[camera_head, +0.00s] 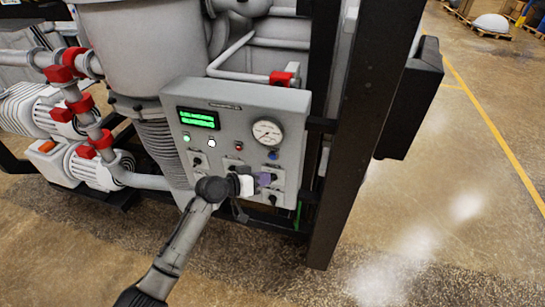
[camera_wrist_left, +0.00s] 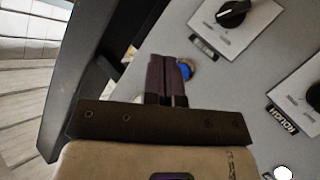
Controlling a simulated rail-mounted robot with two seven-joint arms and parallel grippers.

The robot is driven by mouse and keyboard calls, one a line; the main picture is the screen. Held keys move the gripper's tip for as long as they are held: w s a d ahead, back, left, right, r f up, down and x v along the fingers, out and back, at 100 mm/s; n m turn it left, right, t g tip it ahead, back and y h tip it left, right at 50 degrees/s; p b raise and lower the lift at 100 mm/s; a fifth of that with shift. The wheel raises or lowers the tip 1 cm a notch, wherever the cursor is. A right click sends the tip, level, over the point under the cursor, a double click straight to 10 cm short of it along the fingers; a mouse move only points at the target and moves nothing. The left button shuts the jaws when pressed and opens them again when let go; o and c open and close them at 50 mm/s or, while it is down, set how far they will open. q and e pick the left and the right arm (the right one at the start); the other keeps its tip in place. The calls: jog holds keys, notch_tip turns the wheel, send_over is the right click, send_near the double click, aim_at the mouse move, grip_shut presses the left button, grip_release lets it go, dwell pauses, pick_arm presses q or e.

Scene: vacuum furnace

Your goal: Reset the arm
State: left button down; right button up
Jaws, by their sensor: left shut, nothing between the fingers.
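My left arm reaches up from the bottom of the head view to the grey control panel (camera_head: 225,135). My left gripper (camera_head: 266,180), with purple fingers, is in front of the panel's lower right part. In the left wrist view the gripper (camera_wrist_left: 168,72) has its two fingers together, with nothing between them. A blue button (camera_wrist_left: 186,69) shows just beside and partly behind the fingertips; I cannot tell whether they touch it. The blue button (camera_head: 273,155) is also seen in the head view, above the gripper. My right gripper is not in view.
The panel carries a green display (camera_head: 198,118), a round gauge (camera_head: 267,132) and several black knobs, one near my fingers (camera_wrist_left: 233,13). A dark upright post (camera_head: 360,120) stands right of the panel. Pipes with red fittings (camera_head: 75,60) are at left. Open floor lies at right.

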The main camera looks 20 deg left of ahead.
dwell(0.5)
pick_arm(q)
jog(key=s+a+r+g+y+p, duration=0.1)
jog(key=s+r+y, duration=0.25)
jog(key=s, duration=0.35)
jog(key=s+a+r+y+p, duration=0.1)
jog(key=s+r+y+p, duration=0.15)
jog(key=s+y, duration=0.4)
jog(key=s+f+g+p, duration=0.2)
jog(key=s+f, duration=0.2)
jog(key=s, duration=0.6)
jog(key=s+f+g+p, duration=0.2)
jog(key=s+f, duration=0.2)
jog(key=s, duration=0.7)
jog(key=s+f+g+p, duration=0.2)
jog(key=s+f, duration=0.1)
jog(key=s, duration=0.8)
jog(key=shift+s+d+f+n+g+h+p, duration=0.25)
jog(key=shift+d+f+n+g+h+p, duration=0.1)
jog(key=shift+d+f+h, duration=0.1)
